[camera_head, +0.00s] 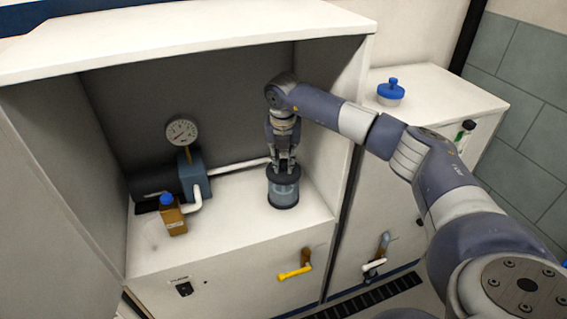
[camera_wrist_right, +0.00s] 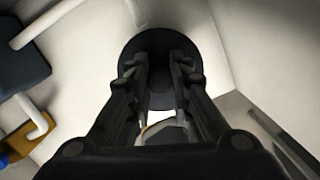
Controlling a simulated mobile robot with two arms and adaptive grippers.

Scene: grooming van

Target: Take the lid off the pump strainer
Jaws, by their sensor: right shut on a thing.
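The pump strainer (camera_head: 283,193) is a short clear cylinder with a dark base, standing upright on the cabinet's white floor. Its dark round lid (camera_head: 273,172) sits on top of it; from above the lid fills the middle of the right wrist view (camera_wrist_right: 160,40). My right gripper (camera_head: 284,166) points straight down over the strainer and is shut on the lid, its fingers at the lid's centre. The fingers hide part of the lid, so I cannot tell whether it is seated or slightly raised. My left gripper is not in view.
A pump (camera_head: 155,184) with a pressure gauge (camera_head: 181,132) and white pipe (camera_head: 238,165) stands left of the strainer. A brown bottle (camera_head: 173,219) with a blue cap is in front. Cabinet walls and roof enclose the space.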

